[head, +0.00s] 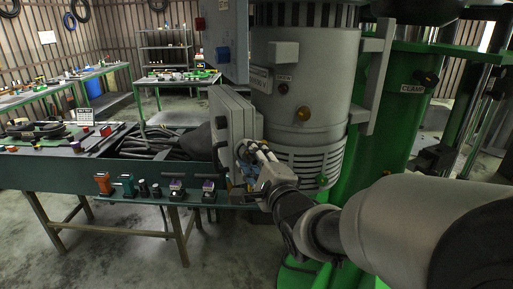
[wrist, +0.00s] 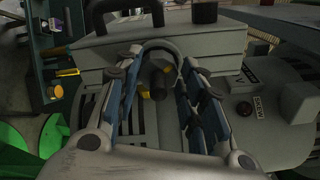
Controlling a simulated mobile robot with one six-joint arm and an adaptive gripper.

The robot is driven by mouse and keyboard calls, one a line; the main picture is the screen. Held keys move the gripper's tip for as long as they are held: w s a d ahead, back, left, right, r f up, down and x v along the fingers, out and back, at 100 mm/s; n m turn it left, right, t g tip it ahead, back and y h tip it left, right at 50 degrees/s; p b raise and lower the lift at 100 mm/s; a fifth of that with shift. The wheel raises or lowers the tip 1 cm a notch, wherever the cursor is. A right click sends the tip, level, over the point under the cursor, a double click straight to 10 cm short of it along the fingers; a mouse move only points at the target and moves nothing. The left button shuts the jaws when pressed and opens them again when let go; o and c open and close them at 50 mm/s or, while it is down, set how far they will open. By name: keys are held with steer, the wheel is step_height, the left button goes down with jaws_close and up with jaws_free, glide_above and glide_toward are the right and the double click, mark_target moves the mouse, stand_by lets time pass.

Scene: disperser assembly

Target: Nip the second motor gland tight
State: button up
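The grey motor (head: 300,90) stands upright on the green machine column, with a grey terminal box (head: 232,125) on its left side. My gripper (head: 248,150) is at the box's lower right edge, its fingertips partly hidden in the head view. In the wrist view the box (wrist: 160,50) spans the top. A dark round gland (wrist: 160,82) points toward the camera, between my blue-padded fingers (wrist: 158,68). The fingers are spread, with a gap visible on both sides of the gland. I cannot tell which gland is the second one, nor how tight it is.
A green bench (head: 100,175) on the left holds dark cables (head: 150,146) and several small coloured tools along its front edge. A blue-grey box (head: 225,40) hangs above the terminal box. The green column (head: 395,110) stands close on the right. Floor is free at front left.

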mark_target(256, 162)
steer(key=o, duration=0.3)
steer(key=v, duration=0.7)
steer(key=shift+s+d, duration=0.1)
steer(key=shift+s, duration=0.2)
